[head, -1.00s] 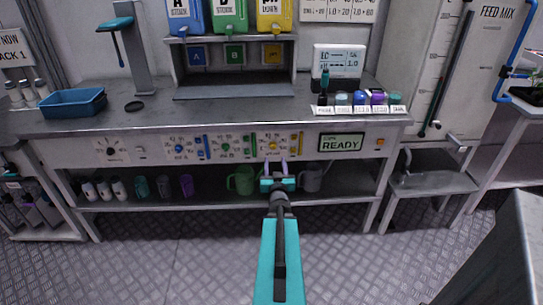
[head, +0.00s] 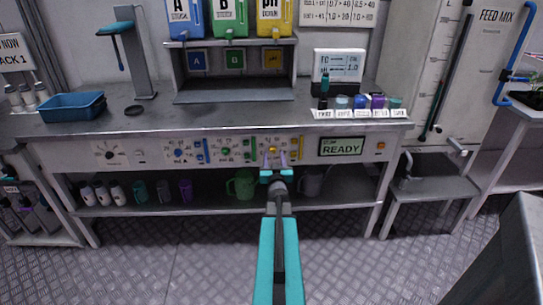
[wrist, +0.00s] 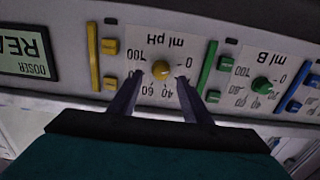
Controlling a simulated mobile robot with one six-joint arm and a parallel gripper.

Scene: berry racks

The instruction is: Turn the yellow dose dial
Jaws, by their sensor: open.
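The yellow dose dial (head: 271,150) is a small round knob on the white front panel of the bench. In the wrist view the yellow dial (wrist: 161,69) sits on a plate marked "ml pH" with numbers around it, upside down in that picture. My gripper (head: 275,160) is open in front of the panel. In the wrist view the two fingers of my gripper (wrist: 156,85) stand on either side of the dial's lower edge in the picture, with gaps to the knob. I cannot tell whether the fingertips reach the knob's depth.
A green dial (wrist: 262,85) and a blue dial (head: 178,153) sit on the same panel. A yellow bar (wrist: 93,57) with yellow buttons and a green bar (wrist: 207,68) flank the dial. The READY display (head: 341,146) is to the right. Jugs stand on the shelf below.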

